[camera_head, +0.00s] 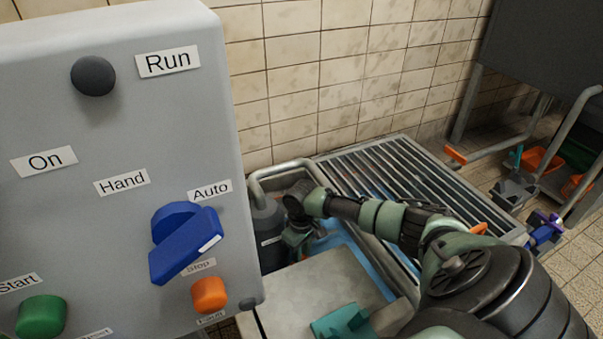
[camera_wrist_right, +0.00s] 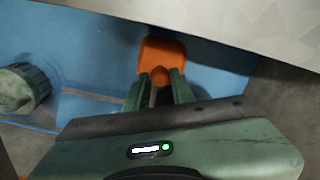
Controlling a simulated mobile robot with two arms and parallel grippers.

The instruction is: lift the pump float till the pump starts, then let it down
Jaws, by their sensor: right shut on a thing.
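In the head view my right arm reaches from the lower right into a pit beside the control panel. My right gripper (camera_head: 300,240) is down in the pit next to a dark grey cylindrical pump (camera_head: 268,228). In the right wrist view the gripper (camera_wrist_right: 156,88) is shut on an orange float (camera_wrist_right: 161,55), against blue water (camera_wrist_right: 90,45). The fingers hide part of the float; it does not show clearly in the head view. The round lamp (camera_head: 93,76) beside the "Run" label is dark. My left gripper is not in view.
The grey control panel (camera_head: 120,130) fills the left, with a blue selector (camera_head: 180,250) by "Auto", a green button (camera_head: 42,315) and an orange button (camera_head: 209,294). A metal grating (camera_head: 400,170) and grey cover (camera_head: 310,290) flank the pit. A teal object (camera_head: 342,322) lies in front.

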